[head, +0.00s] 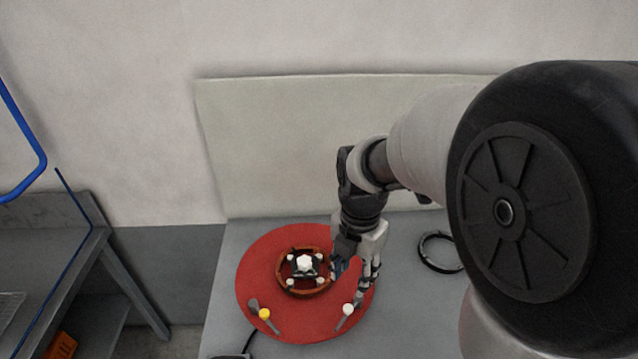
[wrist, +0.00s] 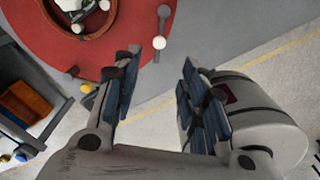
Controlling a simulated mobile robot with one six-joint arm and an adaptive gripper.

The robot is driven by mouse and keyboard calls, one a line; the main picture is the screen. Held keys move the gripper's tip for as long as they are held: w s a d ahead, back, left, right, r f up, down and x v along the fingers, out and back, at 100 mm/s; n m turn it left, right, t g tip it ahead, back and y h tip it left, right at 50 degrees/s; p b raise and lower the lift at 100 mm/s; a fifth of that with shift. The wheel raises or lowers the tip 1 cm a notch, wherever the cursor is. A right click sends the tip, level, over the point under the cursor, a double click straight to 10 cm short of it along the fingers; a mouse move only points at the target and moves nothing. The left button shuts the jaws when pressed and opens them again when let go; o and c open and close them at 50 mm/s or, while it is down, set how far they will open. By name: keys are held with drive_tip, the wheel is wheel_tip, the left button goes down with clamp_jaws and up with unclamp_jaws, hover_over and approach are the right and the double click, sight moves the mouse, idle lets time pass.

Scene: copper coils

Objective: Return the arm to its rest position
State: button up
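My gripper (head: 353,281) hangs from my arm over the right part of a red round disc (head: 262,250), pointing down. It is open, and no object shows between its dark-padded fingers in the wrist view (wrist: 160,70). A copper-coloured coil ring (head: 282,278) sits on the disc to the left of the gripper, around a dark fixture with a white centre knob (head: 304,263) and small white-tipped posts. Part of the coil also shows at the top of the wrist view (wrist: 111,18). My gripper looks apart from the coil.
A white-tipped lever (head: 347,311) and a yellow-tipped lever (head: 264,314) are at the disc's front. A black ring (head: 424,254) lies on the grey table (head: 420,310) to the right. A pale panel (head: 270,140) stands behind. A dark shelf bench (head: 60,250) stands left, across a gap.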

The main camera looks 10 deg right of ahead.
drive_tip(key=s+r+m+t, duration=0.1)
drive_tip(key=s+r+m, duration=0.2)
drive_tip(key=s+m, duration=0.2)
drive_tip(key=s+r+m+t, duration=0.2)
drive_tip(key=s+m, duration=0.3)
drive_tip(key=m, duration=0.7)
drive_tip(key=s+a+r+m+t+b, duration=0.1)
drive_tip(key=s+r+m, duration=0.3)
drive_tip(key=m, duration=0.4)
drive_tip(key=shift+s+r+m+t, duration=0.3)
drive_tip(key=shift+s, duration=0.35)
drive_tip(key=shift+o, duration=0.2)
